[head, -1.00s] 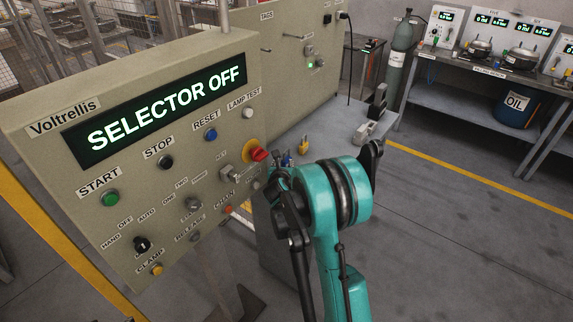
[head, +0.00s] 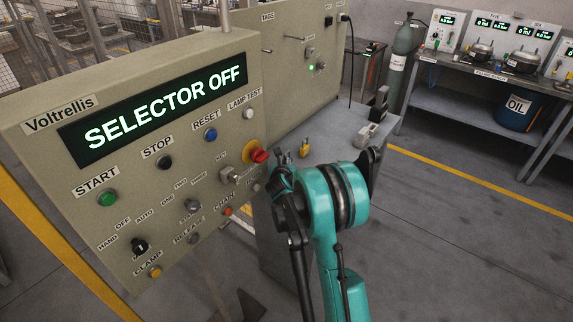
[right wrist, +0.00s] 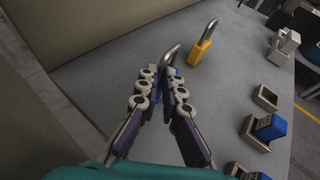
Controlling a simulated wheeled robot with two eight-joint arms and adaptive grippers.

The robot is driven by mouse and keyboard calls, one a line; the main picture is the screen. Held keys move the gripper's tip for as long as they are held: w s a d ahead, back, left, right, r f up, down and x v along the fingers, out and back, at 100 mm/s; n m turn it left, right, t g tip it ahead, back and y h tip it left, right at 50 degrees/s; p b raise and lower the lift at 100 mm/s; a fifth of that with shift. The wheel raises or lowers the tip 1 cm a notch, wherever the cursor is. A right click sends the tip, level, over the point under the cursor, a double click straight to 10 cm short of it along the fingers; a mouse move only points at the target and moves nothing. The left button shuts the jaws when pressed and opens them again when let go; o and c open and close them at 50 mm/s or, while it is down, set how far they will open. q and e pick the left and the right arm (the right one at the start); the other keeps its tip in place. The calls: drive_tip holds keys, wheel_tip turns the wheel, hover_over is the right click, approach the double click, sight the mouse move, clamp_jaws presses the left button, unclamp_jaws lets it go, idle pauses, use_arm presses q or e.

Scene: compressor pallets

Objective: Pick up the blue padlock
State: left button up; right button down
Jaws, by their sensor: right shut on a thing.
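The blue padlock (right wrist: 154,71) is between the fingertips of my right gripper (right wrist: 158,88) in the right wrist view. Its grey shackle (right wrist: 171,54) sticks out past the tips, and most of its blue body is hidden by the fingers. My right gripper is shut on it, over the grey bench top. I cannot tell whether the padlock touches the bench. In the head view my teal right arm hides most of this gripper and the padlock. My left gripper is in neither view.
A yellow padlock (right wrist: 200,52) stands just beyond, also seen in the head view (head: 304,148). Blue-and-grey blocks (right wrist: 266,130) lie at the right of the bench (right wrist: 225,90). The control panel (head: 150,170) with buttons and a red knob (head: 259,156) stands close left of my arm.

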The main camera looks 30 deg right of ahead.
drive_tip(key=shift+r, duration=0.1)
drive_tip(key=s+d+r+p, duration=0.1)
drive_tip(key=s+r+p, duration=0.4)
drive_tip(key=s+r, duration=0.5)
drive_tip(key=shift+s+d+r+p, duration=0.15)
drive_tip(key=shift+s+r+p, duration=0.25)
drive_tip(key=shift+s, duration=0.4)
drive_tip(key=shift+r, duration=0.15)
